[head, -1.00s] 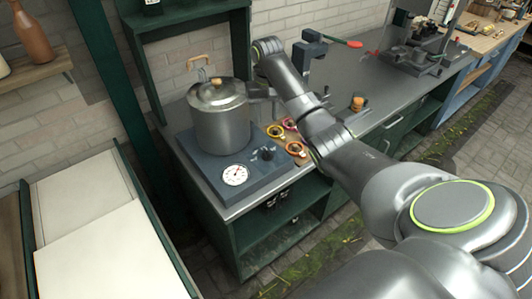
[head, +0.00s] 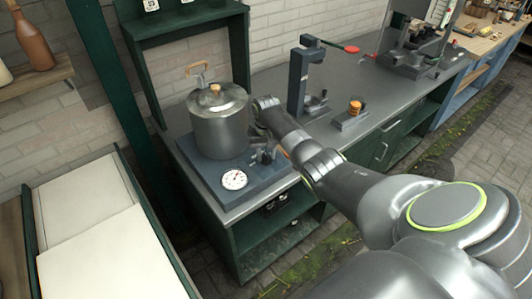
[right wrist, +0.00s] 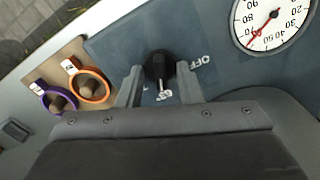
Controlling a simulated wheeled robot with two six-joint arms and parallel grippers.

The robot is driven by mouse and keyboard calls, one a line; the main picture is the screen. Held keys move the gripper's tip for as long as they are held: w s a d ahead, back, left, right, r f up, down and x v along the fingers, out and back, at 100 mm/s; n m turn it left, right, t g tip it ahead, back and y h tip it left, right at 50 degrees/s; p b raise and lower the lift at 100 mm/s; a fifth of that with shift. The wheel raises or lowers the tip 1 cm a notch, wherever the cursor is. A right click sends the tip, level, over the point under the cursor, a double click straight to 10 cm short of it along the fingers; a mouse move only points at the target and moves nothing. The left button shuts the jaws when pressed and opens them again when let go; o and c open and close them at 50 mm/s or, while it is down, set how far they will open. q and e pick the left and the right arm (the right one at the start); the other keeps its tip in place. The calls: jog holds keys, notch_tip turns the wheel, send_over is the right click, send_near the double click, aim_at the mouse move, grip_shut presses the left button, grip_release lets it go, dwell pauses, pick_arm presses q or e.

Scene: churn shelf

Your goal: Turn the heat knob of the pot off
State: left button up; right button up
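The silver pot (head: 218,135) with a lid stands on a dark blue hot plate (head: 215,178) with a round white dial (head: 234,180). The black heat knob (right wrist: 158,64) shows in the right wrist view, with a grey pointer aimed down at a white mark. An "OFF" label (right wrist: 191,61) is to its right. My right gripper (right wrist: 160,78) is open, with one finger on each side of the knob and gaps visible. In the head view my right gripper (head: 263,157) is low over the plate's right part and hides the knob. My left gripper is not in view.
An orange ring (right wrist: 89,85) and a purple ring (right wrist: 60,100) lie on a brown board beside the plate.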

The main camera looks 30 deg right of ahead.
grip_shut()
jog(key=shift+n, duration=0.3)
jog(key=shift+r+n+p, duration=0.1)
jog(key=shift+n+p, duration=0.5)
jog(key=shift+n, duration=0.6)
jog(key=n, duration=0.3)
jog(key=shift+n+p, duration=0.35)
jog(key=shift+n, duration=0.05)
jog(key=n, duration=0.5)
jog(key=shift+w, duration=0.1)
jog(key=n, duration=0.6)
